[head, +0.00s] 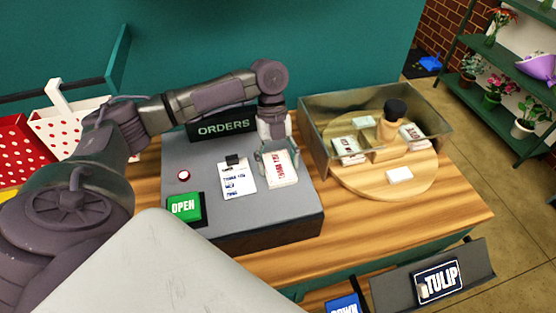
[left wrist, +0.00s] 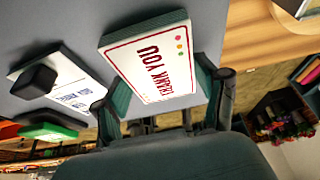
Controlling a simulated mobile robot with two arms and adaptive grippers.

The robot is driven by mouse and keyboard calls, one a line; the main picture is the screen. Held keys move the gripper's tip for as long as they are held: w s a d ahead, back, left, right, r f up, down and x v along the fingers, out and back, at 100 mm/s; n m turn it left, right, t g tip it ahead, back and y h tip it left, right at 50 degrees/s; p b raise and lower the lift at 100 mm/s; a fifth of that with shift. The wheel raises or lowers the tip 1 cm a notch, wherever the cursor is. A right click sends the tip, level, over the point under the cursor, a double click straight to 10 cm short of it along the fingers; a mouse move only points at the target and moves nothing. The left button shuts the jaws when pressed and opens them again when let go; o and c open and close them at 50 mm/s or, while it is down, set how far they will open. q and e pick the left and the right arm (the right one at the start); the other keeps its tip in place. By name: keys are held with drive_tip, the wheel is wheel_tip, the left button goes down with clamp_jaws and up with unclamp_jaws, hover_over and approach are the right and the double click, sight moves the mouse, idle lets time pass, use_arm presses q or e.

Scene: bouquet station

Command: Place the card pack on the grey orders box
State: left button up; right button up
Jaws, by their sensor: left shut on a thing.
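The card pack (head: 281,172), white with a red border and the words "THANK YOU", is at the right part of the grey orders box (head: 245,226). My left gripper (head: 276,158) is shut on the card pack from its far side. In the left wrist view the card pack (left wrist: 150,62) shows between the fingers (left wrist: 160,98). The pack is over the grey top; whether it touches the surface I cannot tell. The "ORDERS" sign (head: 226,126) stands at the back of the box. My right gripper is not in view.
A printed order sheet (head: 237,182) with a black clip lies left of the pack.

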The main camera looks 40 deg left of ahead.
use_arm(q)
drive_tip(key=o, duration=0.9)
drive_tip(key=shift+o, duration=1.9)
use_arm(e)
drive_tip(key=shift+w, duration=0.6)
use_arm(q)
drive_tip(key=shift+w+a+r, duration=0.1)
drive_tip(key=shift+w+r, duration=0.05)
drive_tip(key=shift+r, duration=0.15)
drive_tip(key=b+v, duration=0.3)
drive_tip(key=v, duration=0.8)
drive_tip(key=shift+r, duration=0.2)
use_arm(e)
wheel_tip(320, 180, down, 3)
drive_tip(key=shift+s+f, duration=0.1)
